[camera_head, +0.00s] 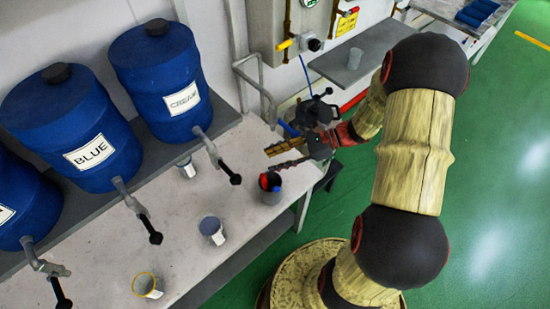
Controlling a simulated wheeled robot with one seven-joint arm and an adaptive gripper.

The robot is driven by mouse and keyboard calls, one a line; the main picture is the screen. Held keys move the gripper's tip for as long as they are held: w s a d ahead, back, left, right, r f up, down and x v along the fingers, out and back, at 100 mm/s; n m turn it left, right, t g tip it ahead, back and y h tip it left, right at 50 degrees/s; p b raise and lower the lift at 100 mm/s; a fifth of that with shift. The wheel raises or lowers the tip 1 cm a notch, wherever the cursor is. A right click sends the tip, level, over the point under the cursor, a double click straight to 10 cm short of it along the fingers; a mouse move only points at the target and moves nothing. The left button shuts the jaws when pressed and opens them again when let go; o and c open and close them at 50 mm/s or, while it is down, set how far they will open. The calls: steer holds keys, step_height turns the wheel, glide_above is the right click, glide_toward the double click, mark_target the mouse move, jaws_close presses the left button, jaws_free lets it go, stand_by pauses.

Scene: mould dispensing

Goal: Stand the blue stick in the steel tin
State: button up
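My gripper (270,160) is at the right end of the bench, pointing left. Its two fingers are apart with nothing clear between them. Just below the fingertips stands a grey cup-like container (271,197) with red, black and some blue in its mouth. I cannot tell whether the blue there is the blue stick. A small blue piece (288,130) shows behind the gripper, too small to identify. I cannot tell which grey vessel is the steel tin.
Several blue drums, including one marked BLUE (93,147) and one marked CREAM (168,88), line the back. Taps (152,235) overhang the bench (95,255). Cups (212,232) stand along it, one yellow-rimmed (147,287). The bench's front edge drops to green floor.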

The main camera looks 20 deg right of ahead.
steer(key=v, duration=1.1)
steer(key=shift+d, duration=0.25)
steer(key=shift+r, duration=0.1)
